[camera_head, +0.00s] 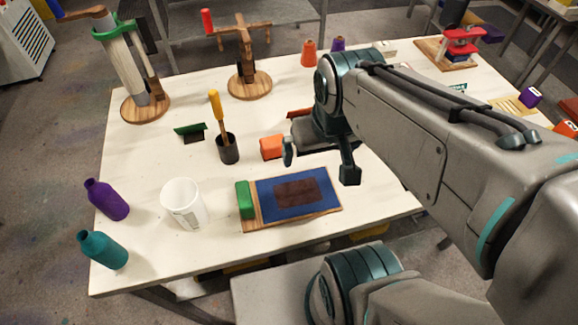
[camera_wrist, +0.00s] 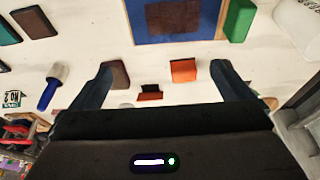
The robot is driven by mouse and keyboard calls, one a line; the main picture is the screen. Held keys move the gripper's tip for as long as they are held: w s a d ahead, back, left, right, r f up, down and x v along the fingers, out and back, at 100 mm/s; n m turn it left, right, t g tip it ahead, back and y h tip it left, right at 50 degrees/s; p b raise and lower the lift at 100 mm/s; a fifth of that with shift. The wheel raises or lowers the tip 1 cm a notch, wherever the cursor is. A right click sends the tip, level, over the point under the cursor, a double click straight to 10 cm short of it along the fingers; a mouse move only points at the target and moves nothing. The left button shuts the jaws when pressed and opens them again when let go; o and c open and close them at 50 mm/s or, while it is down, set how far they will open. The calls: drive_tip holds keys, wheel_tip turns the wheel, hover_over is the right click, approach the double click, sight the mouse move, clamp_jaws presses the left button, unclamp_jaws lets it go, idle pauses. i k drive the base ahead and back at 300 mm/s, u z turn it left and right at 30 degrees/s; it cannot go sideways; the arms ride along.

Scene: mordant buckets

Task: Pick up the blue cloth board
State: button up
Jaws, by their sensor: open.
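The blue cloth board (camera_head: 262,190) lies flat near the front edge of the table. It has a wooden base, a blue cloth with a dark brown patch in the middle, and a green block (camera_head: 245,200) at its left end. In the wrist view the board (camera_wrist: 214,14) shows at the top, cut off by the frame edge. My gripper (camera_head: 318,166) is open and empty, above the table just behind the board in the head view. In the wrist view its two fingers (camera_wrist: 161,75) are spread wide, with nothing held between them.
A white cup (camera_head: 183,203) stands left of the board, with purple (camera_head: 106,199) and teal (camera_head: 102,250) bottles beyond. An orange block (camera_head: 272,147) and a dark cup with a yellow-handled tool (camera_head: 228,149) stand behind it. Wooden stands (camera_head: 145,108) are at the back left.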

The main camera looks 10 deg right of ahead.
sight(263, 204)
drive_tip(key=k, duration=1)
drive_tip(key=u, duration=1.2)
drive_tip(key=i, duration=0.8)
drive_tip(key=z, duration=1.15)
